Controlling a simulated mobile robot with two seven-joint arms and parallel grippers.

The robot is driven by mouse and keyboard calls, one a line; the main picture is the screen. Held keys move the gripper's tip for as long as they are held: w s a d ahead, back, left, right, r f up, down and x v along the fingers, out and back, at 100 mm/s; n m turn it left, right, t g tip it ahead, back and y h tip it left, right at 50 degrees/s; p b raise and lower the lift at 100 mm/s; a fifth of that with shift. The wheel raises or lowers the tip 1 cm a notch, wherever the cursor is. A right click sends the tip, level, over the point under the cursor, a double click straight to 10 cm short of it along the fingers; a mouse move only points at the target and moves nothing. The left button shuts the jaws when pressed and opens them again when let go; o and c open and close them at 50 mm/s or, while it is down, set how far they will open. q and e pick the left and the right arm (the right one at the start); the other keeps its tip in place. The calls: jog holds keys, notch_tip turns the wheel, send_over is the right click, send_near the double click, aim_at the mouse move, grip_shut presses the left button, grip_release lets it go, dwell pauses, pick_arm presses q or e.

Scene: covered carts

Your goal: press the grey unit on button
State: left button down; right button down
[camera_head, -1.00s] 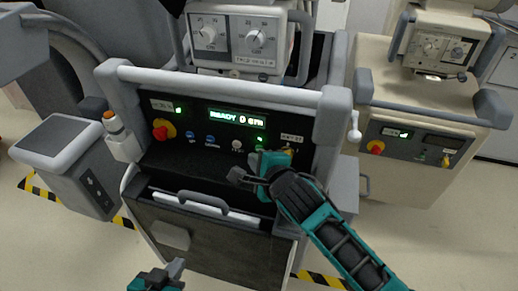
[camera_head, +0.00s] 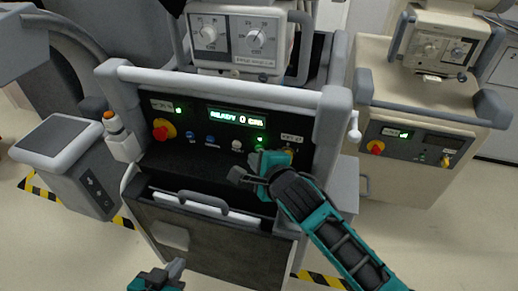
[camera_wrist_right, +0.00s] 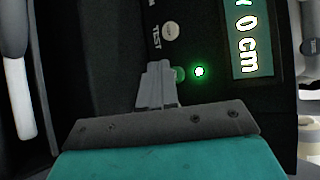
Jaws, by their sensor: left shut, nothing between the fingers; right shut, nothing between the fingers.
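The grey unit (camera_head: 322,112) is a cart with a black front panel and a lit display (camera_head: 236,118) reading READY 0 cm. In the right wrist view a green button (camera_wrist_right: 181,74) sits beside a lit green lamp (camera_wrist_right: 199,71). My right gripper (camera_head: 262,156) is shut and empty in front of the right part of this panel. In the right wrist view its fingertips (camera_wrist_right: 158,70) are right beside the green button and overlap its edge; I cannot tell whether they touch it. My left gripper (camera_head: 176,268) is shut and empty, low in front of the cart.
A red knob on yellow (camera_head: 164,129), blue buttons (camera_head: 190,135) and a pale button (camera_head: 237,145) share the panel. A yellow key switch (camera_head: 289,152) is right of my gripper. A handle (camera_head: 190,204) juts out below. A beige cart (camera_head: 410,180) stands at right.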

jog(key=shift+w+d, duration=0.1)
jog(key=shift+w, duration=0.25)
jog(key=shift+w+d, duration=0.15)
jog(key=shift+w, duration=0.25)
dwell(0.6)
dwell(0.3)
jog(key=shift+s+a+r+p, duration=0.1)
jog(key=shift+s+a+p, duration=0.15)
jog(key=shift+s+p, duration=0.5)
jog(key=shift+s, duration=0.1)
